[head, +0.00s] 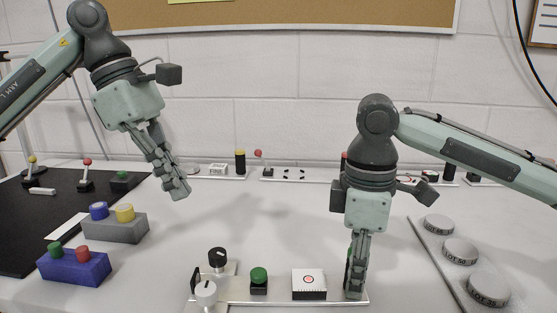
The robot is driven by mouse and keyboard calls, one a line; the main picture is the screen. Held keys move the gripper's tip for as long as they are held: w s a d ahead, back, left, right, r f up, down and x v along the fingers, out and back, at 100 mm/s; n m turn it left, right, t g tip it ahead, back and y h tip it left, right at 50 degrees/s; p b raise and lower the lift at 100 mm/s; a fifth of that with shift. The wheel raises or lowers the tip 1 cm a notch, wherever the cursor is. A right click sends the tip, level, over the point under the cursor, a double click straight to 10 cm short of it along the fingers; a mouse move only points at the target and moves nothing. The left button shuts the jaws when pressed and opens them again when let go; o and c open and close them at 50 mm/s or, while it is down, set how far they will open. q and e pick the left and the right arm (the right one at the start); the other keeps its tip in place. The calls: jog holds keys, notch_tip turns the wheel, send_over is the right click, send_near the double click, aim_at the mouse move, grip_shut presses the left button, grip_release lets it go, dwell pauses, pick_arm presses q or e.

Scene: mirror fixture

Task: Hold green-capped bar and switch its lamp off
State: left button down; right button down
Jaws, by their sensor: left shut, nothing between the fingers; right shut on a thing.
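My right gripper (355,292) points straight down at the right end of a pale metal plate (235,298) at the front of the table. It is shut on a narrow upright thing, mostly hidden by the fingers; a sliver of dark green shows at their left side. I take this to be the green-capped bar, but its cap and lamp cannot be made out. My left gripper (181,193) is shut and empty, in the air above the table's left part.
A grey block with blue and yellow caps (115,228) and a blue block with green and red caps (74,267) stand at left, near a black mat (22,219). Round labelled discs (461,250) lie at right. Small fixtures line the back wall. The table's middle is clear.

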pick_arm(q)
jog(key=s+d+f+m+t+h, duration=0.1)
jog(key=s+d+f+t, duration=0.15)
jog(key=d, duration=0.45)
jog(key=m+t+h, duration=0.1)
jog(key=t+h, duration=0.1)
jog(key=t, duration=0.1)
send_over(264, 270)
jog(key=a, duration=0.2)
jog(key=shift+s+d+f, duration=0.1)
jog(key=shift+s+f, duration=0.05)
jog(key=shift+f, duration=1.15)
jog(key=shift+s+d+f, duration=0.1)
jog(key=shift+s+f, duration=0.05)
jog(key=shift+f, duration=1.15)
jog(key=shift+s+d+f, duration=0.1)
jog(key=shift+s+f, duration=0.05)
jog(key=shift+f, duration=1.65)
pick_arm(e)
jog(key=shift+r, duration=0.1)
pick_arm(q)
jog(key=shift+a+f+g, duration=0.1)
jog(key=shift+g, duration=0.15)
jog(key=shift+r, duration=3.45)
pick_arm(e)
jog(key=c, duration=1.2)
grip_release()
